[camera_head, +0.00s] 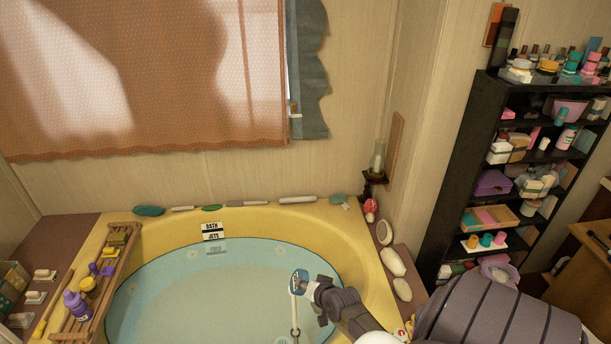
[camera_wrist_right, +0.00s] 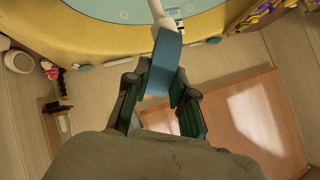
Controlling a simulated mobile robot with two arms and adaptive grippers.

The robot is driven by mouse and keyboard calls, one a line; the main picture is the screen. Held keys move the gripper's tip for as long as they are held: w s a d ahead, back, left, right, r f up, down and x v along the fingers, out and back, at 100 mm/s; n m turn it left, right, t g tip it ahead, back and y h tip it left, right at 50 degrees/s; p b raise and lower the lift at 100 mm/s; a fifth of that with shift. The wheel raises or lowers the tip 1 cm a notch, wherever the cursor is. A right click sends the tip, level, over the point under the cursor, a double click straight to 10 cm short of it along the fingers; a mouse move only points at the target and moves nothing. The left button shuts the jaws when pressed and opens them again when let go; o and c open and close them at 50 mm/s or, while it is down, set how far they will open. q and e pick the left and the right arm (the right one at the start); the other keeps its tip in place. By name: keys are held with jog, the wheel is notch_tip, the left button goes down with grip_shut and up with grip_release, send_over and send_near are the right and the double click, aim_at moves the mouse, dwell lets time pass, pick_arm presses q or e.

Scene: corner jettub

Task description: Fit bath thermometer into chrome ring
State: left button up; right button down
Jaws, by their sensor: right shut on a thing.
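My right gripper (camera_head: 304,287) reaches in over the tub water from the lower right. In the right wrist view, my right gripper (camera_wrist_right: 162,74) is shut on the bath thermometer (camera_wrist_right: 164,58), gripping its blue block-shaped end. A white shaft runs from that end toward the tub. In the head view the thermometer (camera_head: 295,312) hangs roughly upright, its pale shaft pointing down over the water. My left gripper is not in view.
The yellow tub (camera_head: 364,262) has stones and pale rolls along its back rim. A wooden rack (camera_head: 97,284) with bottles lies across its left side. A candle holder (camera_head: 375,175) stands in the back corner. A black shelf (camera_head: 455,185) full of toiletries stands at right.

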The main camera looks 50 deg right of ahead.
notch_tip(320, 180, down, 27)
jog(key=b, duration=2.2)
jog(key=shift+f, duration=0.1)
dwell(0.4)
jog(key=c, duration=0.9)
grip_release()
jog(key=v, duration=1.2)
